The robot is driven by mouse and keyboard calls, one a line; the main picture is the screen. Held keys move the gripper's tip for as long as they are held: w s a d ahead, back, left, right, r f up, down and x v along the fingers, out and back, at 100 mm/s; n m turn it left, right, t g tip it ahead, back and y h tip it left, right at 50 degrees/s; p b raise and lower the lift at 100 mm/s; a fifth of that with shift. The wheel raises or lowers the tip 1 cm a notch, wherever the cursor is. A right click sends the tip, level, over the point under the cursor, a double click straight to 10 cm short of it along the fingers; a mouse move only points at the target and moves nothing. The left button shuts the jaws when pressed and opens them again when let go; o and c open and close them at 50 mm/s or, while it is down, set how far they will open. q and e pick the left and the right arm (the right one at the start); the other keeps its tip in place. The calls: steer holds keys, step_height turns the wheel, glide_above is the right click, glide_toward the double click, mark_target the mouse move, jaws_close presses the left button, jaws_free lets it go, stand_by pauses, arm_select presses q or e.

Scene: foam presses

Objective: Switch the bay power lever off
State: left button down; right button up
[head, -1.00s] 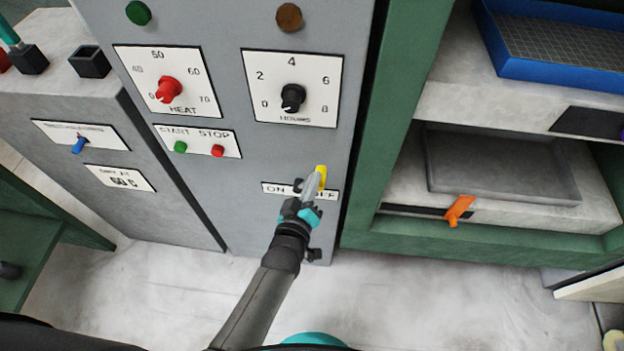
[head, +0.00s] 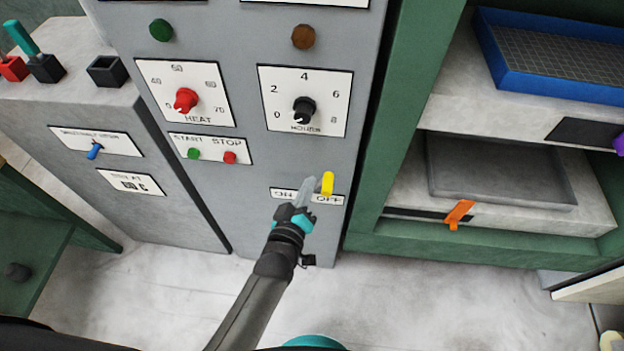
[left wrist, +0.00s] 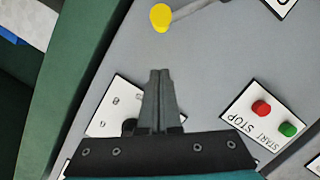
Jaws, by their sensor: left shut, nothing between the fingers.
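The bay power lever has a yellow knob (head: 327,183) and stands over the OFF end of the white ON/OFF plate (head: 282,194) on the grey cabinet. In the left wrist view its yellow knob (left wrist: 160,17) shows at the top, with a grey stem running to the upper right. My left gripper (head: 309,187) is shut and empty, just left of the knob in the head view. My right gripper is not in view.
The START button (head: 193,154), STOP button (head: 230,157), red heat dial (head: 186,100) and black hours dial (head: 304,110) are above the plate. A green press frame (head: 400,120) with an orange lever (head: 459,213) stands at right. A smaller grey cabinet (head: 165,215) is at left.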

arm_select(q)
steer(key=d+v, duration=0.1)
steer(key=v, duration=0.6)
steer(key=shift+s+a+r, duration=0.2)
steer(key=shift+s+a, duration=0.05)
steer(key=shift+a, duration=0.05)
steer(key=s+a+f+m+g+y+b, duration=0.15)
steer(key=s+f+g+b, duration=0.35)
steer(key=f, duration=0.7)
steer(key=s+a+f+m+g+b, duration=0.25)
steer(key=s+f, duration=0.55)
steer(key=f, duration=0.5)
steer(key=s+a+f+m+g+b, duration=0.25)
steer(key=s+f, duration=0.35)
steer(key=f, duration=0.6)
steer(key=s+a+f+m+g+y+b, duration=0.1)
steer(key=s+a+f+g+b, duration=0.3)
steer(key=s, duration=0.8)
step_height(320, 180, down, 5)
steer(key=shift+a+r+m+g, duration=0.2)
steer(key=shift+a+m+g, duration=0.15)
steer(key=shift+a, duration=0.8)
steer(key=shift+s+y, duration=0.15)
steer(key=shift+y, duration=0.1)
